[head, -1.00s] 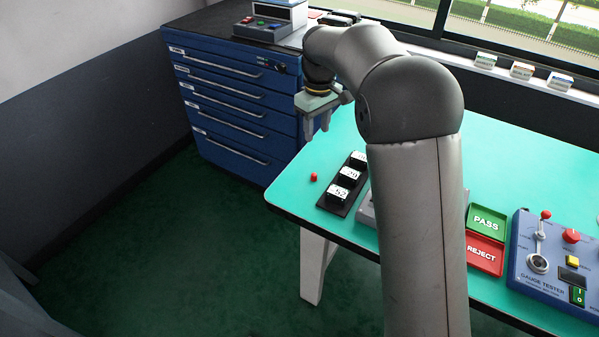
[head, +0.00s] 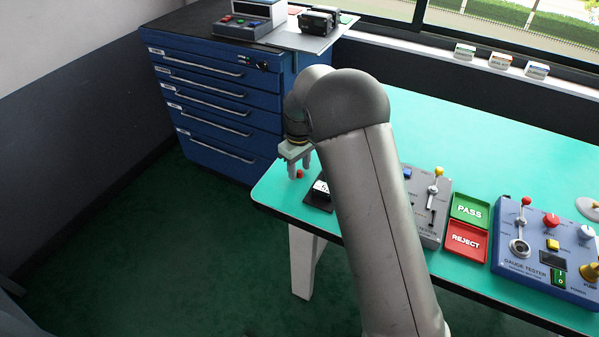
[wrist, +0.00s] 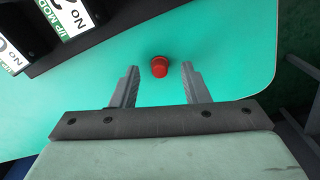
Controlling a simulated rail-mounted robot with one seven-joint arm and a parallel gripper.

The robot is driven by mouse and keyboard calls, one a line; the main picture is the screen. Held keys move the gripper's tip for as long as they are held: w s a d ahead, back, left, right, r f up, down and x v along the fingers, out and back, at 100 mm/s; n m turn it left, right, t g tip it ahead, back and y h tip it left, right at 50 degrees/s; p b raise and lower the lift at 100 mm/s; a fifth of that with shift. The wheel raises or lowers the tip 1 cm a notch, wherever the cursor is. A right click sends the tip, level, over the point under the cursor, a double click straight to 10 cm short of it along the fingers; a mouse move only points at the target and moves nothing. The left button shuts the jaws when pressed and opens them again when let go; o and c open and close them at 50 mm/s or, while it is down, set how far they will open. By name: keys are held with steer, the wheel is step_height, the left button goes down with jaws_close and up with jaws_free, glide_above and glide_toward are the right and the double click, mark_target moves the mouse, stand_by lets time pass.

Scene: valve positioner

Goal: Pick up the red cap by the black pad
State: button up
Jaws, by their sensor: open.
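The red cap (head: 299,174) stands on the green table top near its left corner, beside the black pad (head: 318,201). In the wrist view the red cap (wrist: 160,66) appears just beyond the fingertips, roughly centred between them. My gripper (head: 302,172) is over this corner of the table; in the wrist view my gripper (wrist: 160,72) has its two fingers spread with nothing between them. The black pad carries black blocks with white labels, one block (wrist: 75,14) showing at the wrist view's upper left. My arm hides most of the pad in the head view.
The table edge (wrist: 272,80) lies close to the cap. A blue drawer cabinet (head: 215,95) stands behind the corner. Right of my arm are a grey tester (head: 428,215), green PASS (head: 469,210) and red REJECT (head: 466,241) trays, and a blue gauge tester (head: 545,250).

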steer(key=shift+f, duration=0.3)
jaws_close()
steer(key=shift+r, duration=0.15)
